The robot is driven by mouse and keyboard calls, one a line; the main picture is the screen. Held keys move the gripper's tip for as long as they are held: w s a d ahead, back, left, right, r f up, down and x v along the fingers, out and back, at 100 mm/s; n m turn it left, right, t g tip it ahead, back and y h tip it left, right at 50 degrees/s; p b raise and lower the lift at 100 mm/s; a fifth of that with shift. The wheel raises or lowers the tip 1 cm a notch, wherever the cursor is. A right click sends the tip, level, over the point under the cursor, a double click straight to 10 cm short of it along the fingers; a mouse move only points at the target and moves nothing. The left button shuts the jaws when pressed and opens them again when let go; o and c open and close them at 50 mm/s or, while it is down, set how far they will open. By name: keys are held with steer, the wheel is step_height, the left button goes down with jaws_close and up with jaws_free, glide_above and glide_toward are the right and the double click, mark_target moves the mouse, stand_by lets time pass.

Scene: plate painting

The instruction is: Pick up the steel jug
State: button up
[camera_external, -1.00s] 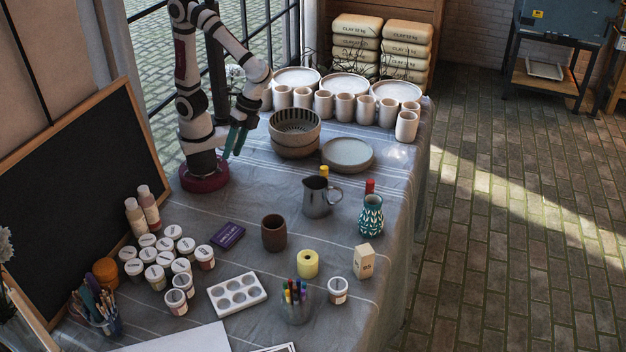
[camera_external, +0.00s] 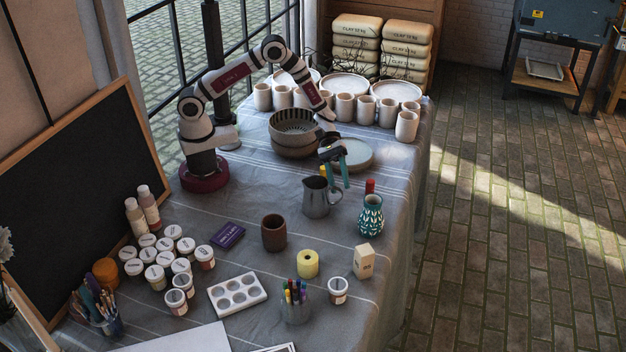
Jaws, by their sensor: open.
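The steel jug (camera_external: 316,199) stands upright on the cloth-covered table, its handle toward the right. My gripper (camera_external: 338,181) is just above and behind the jug's handle side, with its teal fingers pointing down and apart. It is open, and nothing shows between the fingers. Whether a finger touches the jug's rim or handle cannot be told from this view. The gripper covers part of the grey plate stack (camera_external: 357,155) behind it.
A patterned teal vase (camera_external: 371,216) and a red cap (camera_external: 370,186) stand close right of the jug. A brown cup (camera_external: 273,233) is at front left. Bare cloth lies left of the jug.

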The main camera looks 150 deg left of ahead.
mark_target(342, 193)
steer(key=x, duration=0.3)
steer(key=shift+w, duration=0.45)
jaws_close()
steer(key=shift+d, duration=0.1)
stand_by(0.8)
